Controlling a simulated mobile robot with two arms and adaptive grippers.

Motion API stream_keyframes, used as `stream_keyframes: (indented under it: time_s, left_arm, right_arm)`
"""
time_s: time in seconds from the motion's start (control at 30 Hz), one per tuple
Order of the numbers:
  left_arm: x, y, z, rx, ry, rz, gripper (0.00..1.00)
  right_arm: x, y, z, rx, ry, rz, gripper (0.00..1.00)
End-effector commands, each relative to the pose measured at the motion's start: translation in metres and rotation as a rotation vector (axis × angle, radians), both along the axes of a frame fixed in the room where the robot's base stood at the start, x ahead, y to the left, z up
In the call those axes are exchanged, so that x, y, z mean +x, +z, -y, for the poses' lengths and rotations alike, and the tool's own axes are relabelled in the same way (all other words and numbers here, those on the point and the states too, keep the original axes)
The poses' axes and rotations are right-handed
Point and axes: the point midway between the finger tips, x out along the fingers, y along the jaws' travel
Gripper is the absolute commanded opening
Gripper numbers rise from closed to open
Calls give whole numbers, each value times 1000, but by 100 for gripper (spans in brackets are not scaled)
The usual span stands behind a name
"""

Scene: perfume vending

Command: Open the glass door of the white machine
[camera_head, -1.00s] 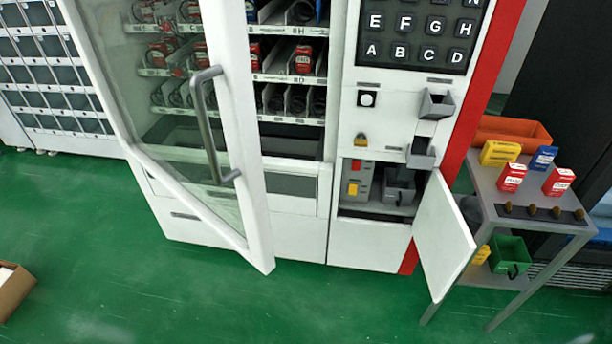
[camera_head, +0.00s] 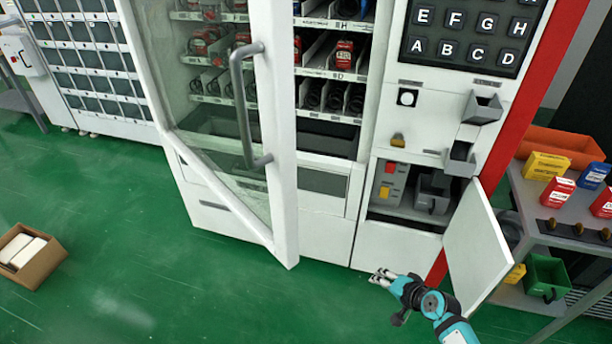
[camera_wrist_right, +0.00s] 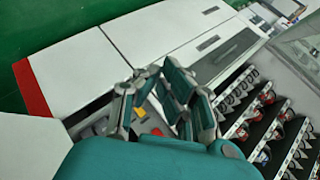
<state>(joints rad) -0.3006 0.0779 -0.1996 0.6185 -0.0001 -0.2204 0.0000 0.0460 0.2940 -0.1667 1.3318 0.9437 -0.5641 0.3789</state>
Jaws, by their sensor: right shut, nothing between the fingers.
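The white machine (camera_head: 320,240) stands ahead with its glass door (camera_head: 205,115) swung partly open toward me, hinged on its left side. The door has a white frame and a grey bar handle (camera_head: 243,105). Shelves with red boxes and coils show through the gap to the right of the door. My right gripper (camera_head: 378,277) is low in front of the machine, to the right of the door's lower corner, apart from the door and empty. Its fingers also show in the right wrist view (camera_wrist_right: 165,95), with the machine behind them. My left gripper is not in view.
A small lower door (camera_head: 475,245) of the machine stands open at right, showing a compartment with red and yellow buttons. A grey table (camera_head: 540,215) with small boxes is at far right. A cardboard box (camera_head: 45,265) lies on the green floor at left. The floor before the door is clear.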

Motion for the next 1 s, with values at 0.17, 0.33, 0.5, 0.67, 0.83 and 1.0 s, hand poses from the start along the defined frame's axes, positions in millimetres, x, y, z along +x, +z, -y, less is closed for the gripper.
stream_keyframes:
  time_s: [0.17, 0.33, 0.5, 0.67, 0.83, 1.0]
  left_arm:
    - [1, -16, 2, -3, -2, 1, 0]
    - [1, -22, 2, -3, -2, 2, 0]
    - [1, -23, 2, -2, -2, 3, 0]
    - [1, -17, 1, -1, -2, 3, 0]
    - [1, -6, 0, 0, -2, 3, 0]
    - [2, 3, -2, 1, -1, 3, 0]
  right_arm:
    - [58, 180, -44, 382, 77, 174, 0]
    - [43, 300, -78, 614, 231, 236, 0]
    - [28, 346, -92, 697, 310, 247, 0]
    - [35, 352, -106, 708, 317, 247, 0]
    - [55, 353, -133, 708, 316, 247, 0]
    - [76, 352, -164, 706, 314, 247, 0]
